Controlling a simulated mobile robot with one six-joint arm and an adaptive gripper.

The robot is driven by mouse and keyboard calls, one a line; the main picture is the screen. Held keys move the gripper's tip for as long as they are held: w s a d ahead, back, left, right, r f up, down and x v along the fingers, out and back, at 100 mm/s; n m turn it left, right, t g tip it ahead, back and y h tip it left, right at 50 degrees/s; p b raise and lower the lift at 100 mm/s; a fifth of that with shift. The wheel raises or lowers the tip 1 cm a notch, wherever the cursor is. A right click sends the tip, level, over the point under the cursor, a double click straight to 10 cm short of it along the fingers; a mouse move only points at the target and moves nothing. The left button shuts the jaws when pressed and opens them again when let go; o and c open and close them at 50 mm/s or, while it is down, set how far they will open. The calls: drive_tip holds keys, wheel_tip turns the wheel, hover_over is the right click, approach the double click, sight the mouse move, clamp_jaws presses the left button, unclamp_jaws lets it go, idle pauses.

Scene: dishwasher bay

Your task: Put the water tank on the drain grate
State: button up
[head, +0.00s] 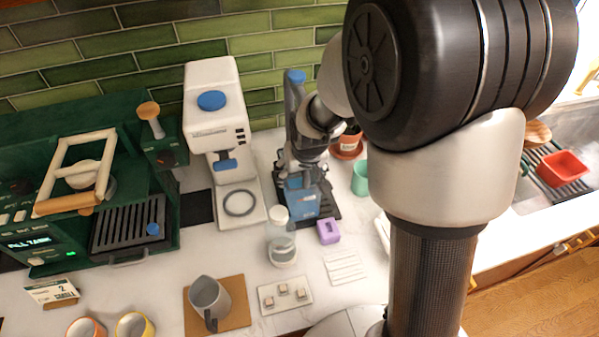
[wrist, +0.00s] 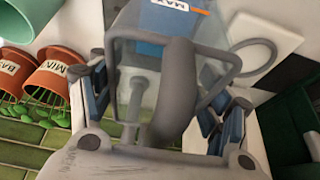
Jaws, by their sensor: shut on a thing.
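The water tank (head: 302,197) is a clear, blue-tinted container in the middle of the counter in the head view. In the wrist view its body (wrist: 165,22), with a MAX label, is cut off by the top edge. My gripper (head: 302,160) is above and behind the tank, shut on its grey handle (wrist: 178,95). A dark flat base (head: 327,208) shows under and beside the tank; I cannot tell whether they touch. A black slatted grate (head: 125,228) is at left in the green machine. Another dark slatted rack (head: 569,187) lies by the sink at right.
A white machine (head: 212,95) stands left of the tank. A clear jar (head: 281,247) and purple block (head: 328,231) are in front. A green cup (head: 360,178) and potted plants (wrist: 48,75) are close by. A grey pitcher (head: 208,300) stands on a brown mat.

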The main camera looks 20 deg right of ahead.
drive_tip(key=shift+r, duration=0.15)
drive_tip(key=o, duration=2.1)
drive_tip(key=shift+f, duration=0.2)
